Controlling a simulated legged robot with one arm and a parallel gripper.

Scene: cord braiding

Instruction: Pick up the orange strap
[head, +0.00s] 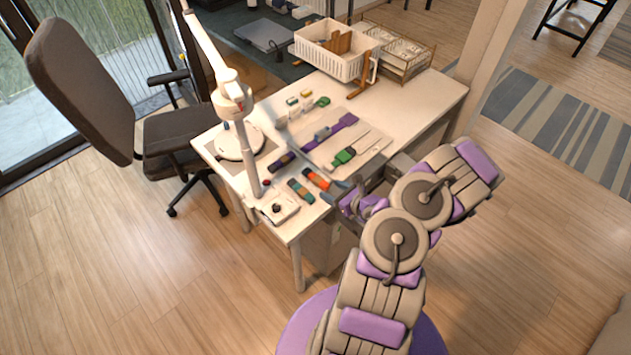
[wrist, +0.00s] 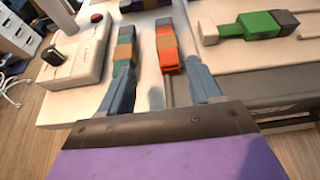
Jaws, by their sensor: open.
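The orange strap (head: 315,180) lies near the front edge of the white table (head: 428,99), with a teal-and-tan strap (head: 300,191) to its left. In the wrist view the orange strap (wrist: 167,52) is a narrow band with orange, tan and dark sections, pointing away from me. The teal-and-tan strap (wrist: 123,50) lies beside it. My gripper (wrist: 165,85) is open. Its two blue-grey fingers stand apart, with the near end of the orange strap between and ahead of them. The left finger overlaps the near end of the teal strap in the picture. I see no clear contact.
A green strap (wrist: 262,24) lies on a pale board to the right. A white box with a black knob (wrist: 70,52) stands at the left. A lamp (head: 233,98), a white basket (head: 335,52) and a purple strap (head: 331,131) are farther back.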

